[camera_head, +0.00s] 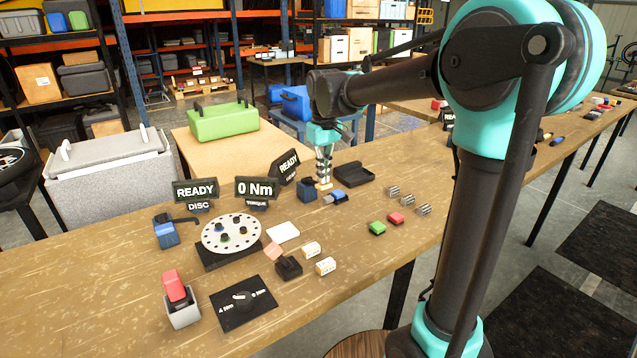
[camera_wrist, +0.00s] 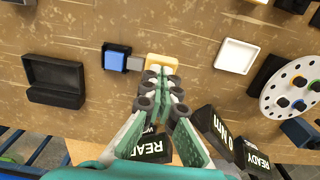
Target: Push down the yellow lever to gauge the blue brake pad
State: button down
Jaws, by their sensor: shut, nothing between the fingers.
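The yellow lever (camera_head: 323,186) shows as a small yellow block right under my fingertips; it also shows in the wrist view (camera_wrist: 163,63). My gripper (camera_head: 324,180) is shut and empty, pointing down, with its tips (camera_wrist: 160,72) at the lever's edge. I cannot tell whether they touch it. The blue brake pad (camera_wrist: 116,59) sits in a dark holder beside the lever, with a grey piece between them; it also shows in the head view (camera_head: 339,195). A dark blue block (camera_head: 307,190) stands just left of the lever. My fingers hide part of the gauge in the wrist view.
A READY sign (camera_head: 288,166) stands close behind the gripper. An open black box (camera_head: 354,173) lies to the right. Left are a white tray (camera_head: 283,232) and a perforated disc (camera_head: 231,233). Red and green blocks (camera_head: 396,218) lie front right.

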aim_at(324, 189)
jog(key=shift+f, duration=2.5)
jog(key=shift+r, duration=4.15)
